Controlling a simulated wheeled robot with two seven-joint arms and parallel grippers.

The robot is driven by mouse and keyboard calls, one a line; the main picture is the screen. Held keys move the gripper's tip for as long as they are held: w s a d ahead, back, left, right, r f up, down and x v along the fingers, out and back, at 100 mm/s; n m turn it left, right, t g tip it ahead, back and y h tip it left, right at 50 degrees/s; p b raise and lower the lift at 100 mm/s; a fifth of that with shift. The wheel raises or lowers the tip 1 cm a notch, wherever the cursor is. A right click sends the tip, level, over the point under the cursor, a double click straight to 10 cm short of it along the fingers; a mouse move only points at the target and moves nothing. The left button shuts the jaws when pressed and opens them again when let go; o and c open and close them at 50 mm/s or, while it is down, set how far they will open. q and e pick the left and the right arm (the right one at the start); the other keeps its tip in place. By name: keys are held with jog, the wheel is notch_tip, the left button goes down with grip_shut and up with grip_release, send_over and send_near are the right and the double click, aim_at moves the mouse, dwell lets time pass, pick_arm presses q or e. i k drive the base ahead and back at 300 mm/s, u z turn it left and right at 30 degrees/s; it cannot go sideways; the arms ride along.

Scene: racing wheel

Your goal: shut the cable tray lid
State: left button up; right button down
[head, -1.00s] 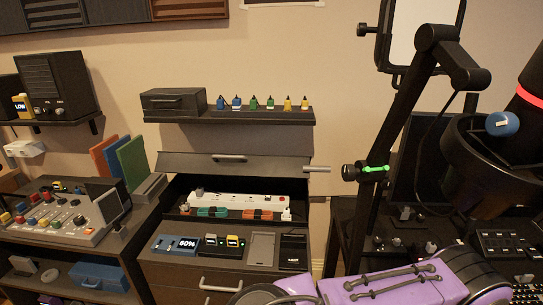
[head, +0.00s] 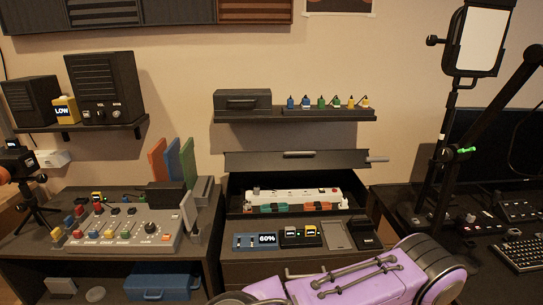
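The cable tray (head: 237,206) is a dark open box at the back of the low cabinet in the middle of the head view. The lid stands open, tilted up. A white power strip (head: 290,194) lies inside the tray, with green and orange pieces in front of it. Neither of my grippers is in view.
A mixer desk (head: 130,228) stands left; a light stand (head: 438,160) and keyboard (head: 522,253) stand right.

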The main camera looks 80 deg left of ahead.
aim_at(326, 160)
jog(key=k, duration=0.05)
jog(key=u, duration=1.5)
